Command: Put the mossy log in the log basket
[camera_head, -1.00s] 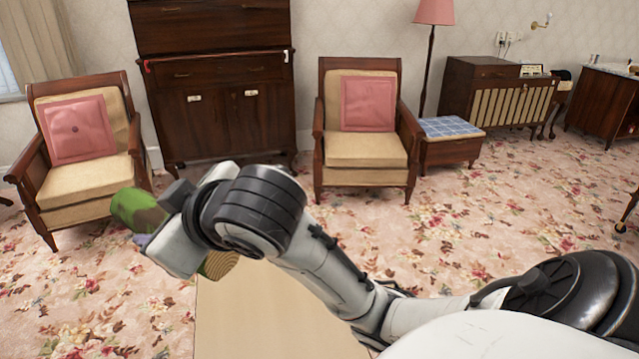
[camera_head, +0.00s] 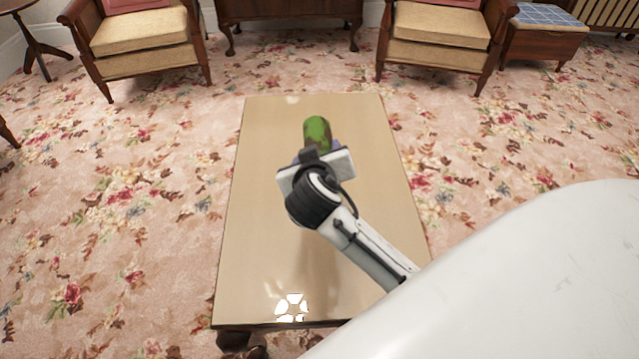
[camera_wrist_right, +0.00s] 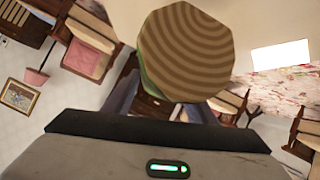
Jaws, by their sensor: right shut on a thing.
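The mossy log (camera_head: 317,129) is green with brown patches and is held in my right gripper (camera_head: 313,155). In the head view, the log points away from me over the low table, with its near part hidden by the gripper and wrist. Its sawn end with ring lines (camera_wrist_right: 187,48) shows large in the right wrist view. My right gripper is shut on the log; its fingers are mostly hidden. I see no log basket in these frames. My left gripper is not in view.
A low table (camera_head: 260,215) with a glossy pale top lies under my right arm, and its visible top is bare. Two armchairs (camera_head: 140,35) (camera_head: 440,55) and a blue-topped stool (camera_head: 545,30) stand at the back. Flowered carpet is open on the left.

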